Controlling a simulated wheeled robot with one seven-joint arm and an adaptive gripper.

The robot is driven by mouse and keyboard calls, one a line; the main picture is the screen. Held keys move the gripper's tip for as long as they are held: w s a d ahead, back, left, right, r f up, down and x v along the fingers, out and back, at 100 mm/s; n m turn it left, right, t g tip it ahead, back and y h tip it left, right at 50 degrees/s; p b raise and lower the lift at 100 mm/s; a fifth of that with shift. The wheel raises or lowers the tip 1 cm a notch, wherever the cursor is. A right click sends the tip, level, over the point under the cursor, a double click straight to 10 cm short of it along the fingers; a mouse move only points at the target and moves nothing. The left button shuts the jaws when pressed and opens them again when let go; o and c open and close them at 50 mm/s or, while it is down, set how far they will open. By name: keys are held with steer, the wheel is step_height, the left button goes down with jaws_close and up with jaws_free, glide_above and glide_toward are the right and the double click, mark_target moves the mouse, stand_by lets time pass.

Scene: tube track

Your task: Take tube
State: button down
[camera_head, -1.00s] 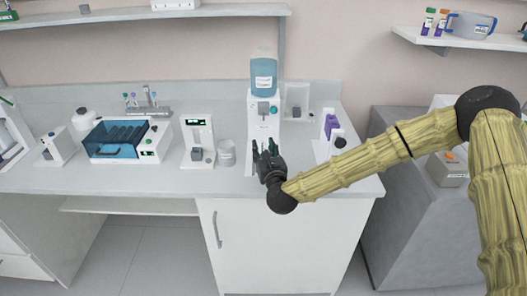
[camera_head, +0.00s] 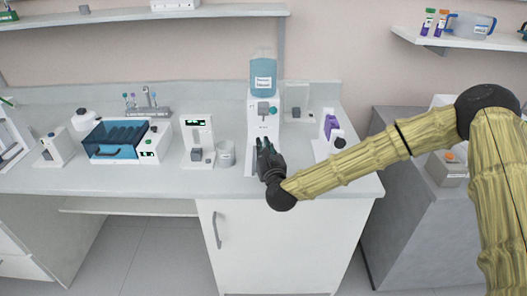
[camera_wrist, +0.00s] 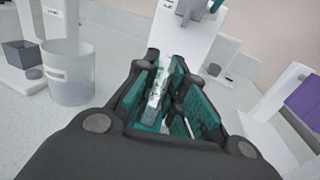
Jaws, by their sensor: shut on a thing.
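My gripper (camera_head: 266,147) is in front of the white dispenser with the blue bottle, above the bench top. In the wrist view its teal finger pads (camera_wrist: 177,88) are shut on a slim, pale tube (camera_wrist: 157,92). The tube has what looks like a light label and lies along the pads. The fingers hide part of it, and its lower end does not show. In the head view I cannot make out the tube apart from the fingers.
The dispenser (camera_head: 264,125) stands just behind my gripper. A clear beaker (camera_head: 226,155) and a white device (camera_head: 198,142) stand to its left. The bench's front strip (camera_head: 120,183) is clear.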

step_height(320, 180, up, 10)
steer(key=shift+f+b, duration=0.25)
steer(key=shift+b, duration=0.85)
